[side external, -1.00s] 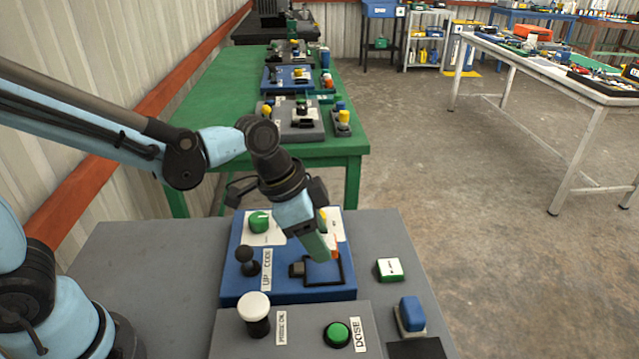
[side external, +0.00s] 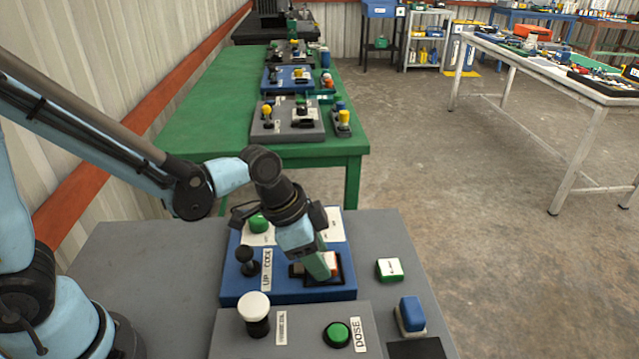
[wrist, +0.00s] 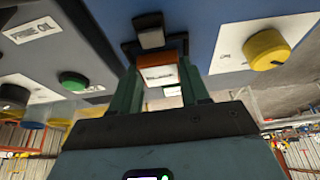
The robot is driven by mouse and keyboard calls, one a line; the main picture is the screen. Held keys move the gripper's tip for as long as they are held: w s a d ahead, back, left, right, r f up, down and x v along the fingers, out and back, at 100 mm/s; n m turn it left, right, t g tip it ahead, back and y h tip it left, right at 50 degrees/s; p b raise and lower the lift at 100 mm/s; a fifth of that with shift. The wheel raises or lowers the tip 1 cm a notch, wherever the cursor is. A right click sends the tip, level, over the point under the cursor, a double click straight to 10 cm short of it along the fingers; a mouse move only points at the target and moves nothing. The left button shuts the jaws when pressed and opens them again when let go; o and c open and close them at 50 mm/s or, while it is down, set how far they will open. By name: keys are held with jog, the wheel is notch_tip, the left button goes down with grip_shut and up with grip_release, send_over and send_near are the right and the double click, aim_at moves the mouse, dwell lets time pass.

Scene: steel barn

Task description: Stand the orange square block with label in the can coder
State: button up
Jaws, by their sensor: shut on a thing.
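My gripper (side external: 325,268) is shut on the orange square block (side external: 332,261), which has a white label on one face. In the wrist view the block (wrist: 157,74) sits between my two green fingers, its orange edge up and its labelled face toward the camera. The can coder seems to be the blue box (side external: 238,283) with a black square frame (side external: 343,282) on top. The block is at this frame; my fingers hide its lower end, so I cannot tell whether it touches the bottom. In the wrist view a grey piece on a black mount (wrist: 150,36) lies just beyond the block.
A black knob (side external: 245,254) and a green knob (side external: 259,223) stand on the blue box. In front, a grey box carries a white-topped knob (side external: 254,306) and a green button (side external: 337,334). A white-and-green block (side external: 390,269) and a blue block (side external: 411,313) sit at right.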

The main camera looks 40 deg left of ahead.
jog(key=shift+f, duration=0.15)
jog(key=o, duration=1.1)
jog(key=shift+r, duration=0.45)
jog(key=v, duration=1.2)
jog(key=s+a+n+t+y, duration=0.1)
jog(key=a+n, duration=0.2)
jog(key=s+a+f+n+t+y, duration=0.1)
jog(key=a+n, duration=0.2)
jog(key=a, duration=0.1)
jog(key=a+f+n+t+y, duration=0.1)
jog(key=a+n+t, duration=0.1)
jog(key=a+n, duration=0.1)
jog(key=shift+s+a+f, duration=0.1)
jog(key=shift+s+a, duration=0.15)
jog(key=shift+s, duration=0.15)
